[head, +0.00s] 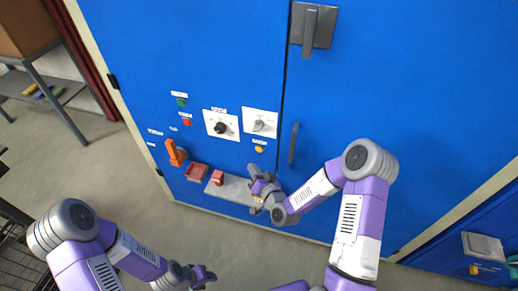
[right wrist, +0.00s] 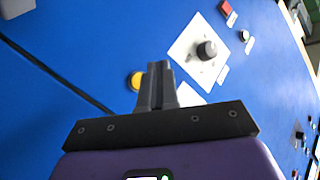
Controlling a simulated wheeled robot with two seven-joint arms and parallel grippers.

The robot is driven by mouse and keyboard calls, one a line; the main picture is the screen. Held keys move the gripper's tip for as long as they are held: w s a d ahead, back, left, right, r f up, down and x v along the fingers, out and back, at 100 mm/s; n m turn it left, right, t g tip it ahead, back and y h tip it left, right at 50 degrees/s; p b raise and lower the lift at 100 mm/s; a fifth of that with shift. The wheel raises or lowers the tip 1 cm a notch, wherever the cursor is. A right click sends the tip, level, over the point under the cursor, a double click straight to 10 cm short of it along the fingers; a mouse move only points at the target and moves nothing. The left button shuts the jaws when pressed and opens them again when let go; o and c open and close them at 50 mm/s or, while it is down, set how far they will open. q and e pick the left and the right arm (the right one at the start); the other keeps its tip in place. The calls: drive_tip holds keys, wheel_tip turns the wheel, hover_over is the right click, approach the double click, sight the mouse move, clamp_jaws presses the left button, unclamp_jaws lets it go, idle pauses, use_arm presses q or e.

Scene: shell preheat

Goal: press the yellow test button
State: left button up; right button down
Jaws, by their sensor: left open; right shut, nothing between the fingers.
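The yellow button (head: 259,149) sits on the blue cabinet front, below a grey rotary switch on a white plate. In the right wrist view the yellow button (right wrist: 135,81) shows just left of the fingers, which partly cover its right edge. My right gripper (head: 252,168) is shut and empty, just below the button in the head view; whether it touches the cabinet cannot be told. Its closed fingertips (right wrist: 159,64) point toward the panel in the right wrist view. My left gripper (head: 213,275) is open and empty, low in the head view, away from the panel.
Near the button are a grey switch (head: 259,124), a black knob (head: 221,128), a green button (head: 181,102) and a red button (head: 187,122). An orange handle (head: 175,152), a red tray (head: 197,172) and a grey shelf (head: 232,188) lie lower. A door handle (head: 293,143) stands right.

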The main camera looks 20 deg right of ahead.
sight(259, 149)
drive_tip(key=shift+w+d+b, duration=0.15)
drive_tip(key=shift+w+d, duration=0.6)
drive_tip(key=shift+w, duration=0.3)
drive_tip(key=shift+w+d+b, duration=0.15)
drive_tip(key=shift+w+d, duration=0.55)
drive_tip(key=shift+w, duration=0.35)
idle(0.5)
drive_tip(key=shift+w+d+b, duration=0.2)
drive_tip(key=shift+w+b, duration=0.15)
drive_tip(key=shift+w+d+b, duration=0.3)
drive_tip(key=shift+w, duration=0.05)
idle(0.6)
idle(0.4)
drive_tip(key=shift+s+a, duration=0.5)
drive_tip(key=shift+s, duration=0.2)
